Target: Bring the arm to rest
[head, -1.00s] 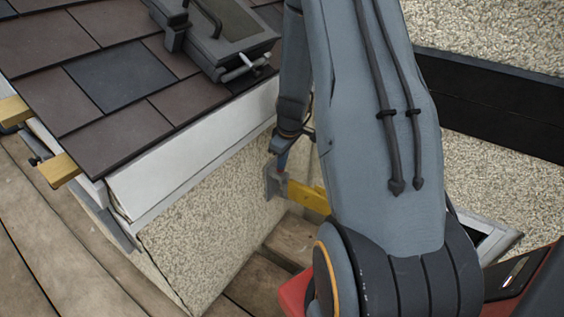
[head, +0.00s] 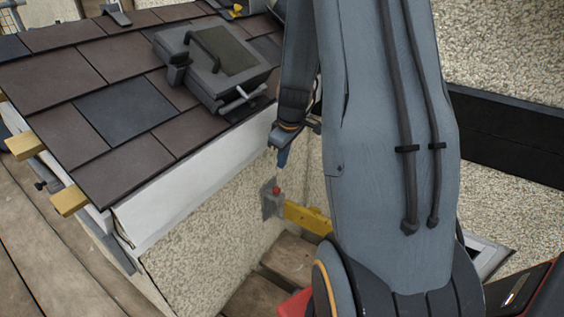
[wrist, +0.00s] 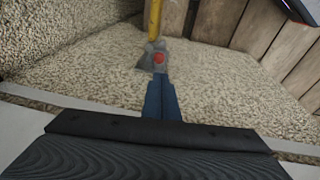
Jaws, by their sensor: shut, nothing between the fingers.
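My gripper (head: 282,159) hangs from my arm in front of the pebble-dashed wall, below the roof edge. Its blue fingers are together, with nothing between them; they also show in the wrist view (wrist: 160,95). Just below the fingertips in the head view is a tool with a grey metal head, a red spot and a yellow handle (head: 305,217). The gripper is apart from it there. In the wrist view the grey head (wrist: 150,59) appears just beyond the fingertips. My forearm hides what lies behind it.
The tiled roof (head: 60,80) slopes at the left, with a dark grey framed hatch-like unit (head: 215,65) on it. A white board (head: 190,185) runs under the tile edge. Wooden planks (head: 45,250) lie below. Yellow timber ends (head: 69,201) stick out at the left.

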